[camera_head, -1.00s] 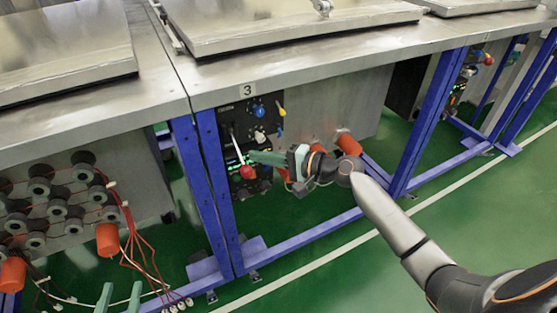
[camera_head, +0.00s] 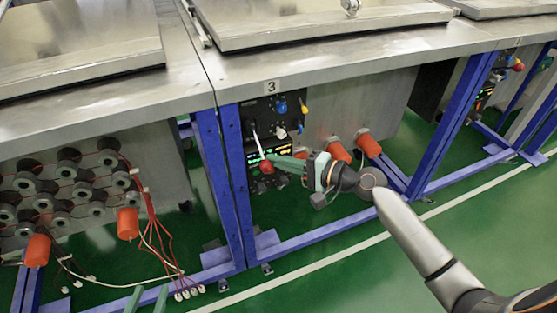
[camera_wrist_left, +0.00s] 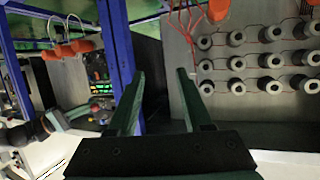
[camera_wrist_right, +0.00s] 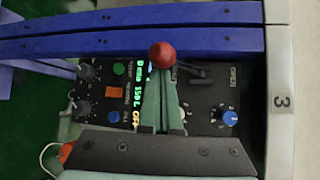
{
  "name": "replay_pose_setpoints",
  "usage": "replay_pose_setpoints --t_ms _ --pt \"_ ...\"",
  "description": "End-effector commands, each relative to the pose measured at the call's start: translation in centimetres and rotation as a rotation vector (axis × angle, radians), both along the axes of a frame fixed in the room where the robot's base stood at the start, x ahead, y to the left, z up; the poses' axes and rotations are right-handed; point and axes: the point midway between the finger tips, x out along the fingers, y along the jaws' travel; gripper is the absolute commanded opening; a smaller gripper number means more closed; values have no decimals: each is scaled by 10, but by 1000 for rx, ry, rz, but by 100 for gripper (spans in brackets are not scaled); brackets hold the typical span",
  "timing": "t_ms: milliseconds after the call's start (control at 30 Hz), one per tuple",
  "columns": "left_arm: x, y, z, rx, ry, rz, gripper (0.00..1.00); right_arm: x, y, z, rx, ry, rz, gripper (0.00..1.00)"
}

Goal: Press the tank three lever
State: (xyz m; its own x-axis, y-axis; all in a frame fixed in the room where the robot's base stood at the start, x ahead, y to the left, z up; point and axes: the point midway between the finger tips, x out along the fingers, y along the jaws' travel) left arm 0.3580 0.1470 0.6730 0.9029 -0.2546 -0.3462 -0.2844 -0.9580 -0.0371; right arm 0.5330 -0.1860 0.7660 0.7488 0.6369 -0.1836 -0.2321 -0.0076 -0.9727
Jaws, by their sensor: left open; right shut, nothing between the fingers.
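The tank three lever (camera_head: 257,143) is a pale shaft with a red ball knob (camera_head: 266,167). It slants down the black control panel (camera_head: 235,128) below the "3" label (camera_head: 271,87). My right gripper (camera_head: 272,158) is shut and empty, with its green fingertips close beside the knob. In the right wrist view the red knob (camera_wrist_right: 162,54) sits right at the tips of my shut fingers (camera_wrist_right: 160,75); whether they touch is unclear. My left gripper (camera_head: 148,298) is open and empty at the bottom of the head view, away from the lever.
The panel also has a blue knob (camera_head: 282,107), a yellow-tipped switch (camera_head: 304,109) and lit displays. Blue frame legs (camera_head: 208,150) stand just left of it. Orange cylinders (camera_head: 368,144) sit under the tank to the right. A neighbouring rack with spools (camera_head: 68,178) and red wires is at left.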

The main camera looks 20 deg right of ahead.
Motion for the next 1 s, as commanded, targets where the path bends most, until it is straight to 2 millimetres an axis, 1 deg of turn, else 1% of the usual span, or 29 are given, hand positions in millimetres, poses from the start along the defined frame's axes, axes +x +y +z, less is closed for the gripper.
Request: replay_pose_setpoints --t_ms 100,167,267,333,700,1000 --pt "-16 -1 -30 -1 124 7 50 -1 0 2 -1 9 0 0" --pt "-25 -1 -42 0 184 10 50 -1 0 4 -2 15 0 0" --pt "-43 -2 -66 -1 300 13 50 -2 0 5 -2 27 0 0" --pt "-50 -3 -75 0 344 14 50 -2 0 4 -2 32 0 0" --pt "-61 -4 -83 -2 405 14 50 -3 0 5 -2 51 0 0" --pt "-60 -5 -76 -3 403 12 50 -4 0 6 -3 66 1 0"
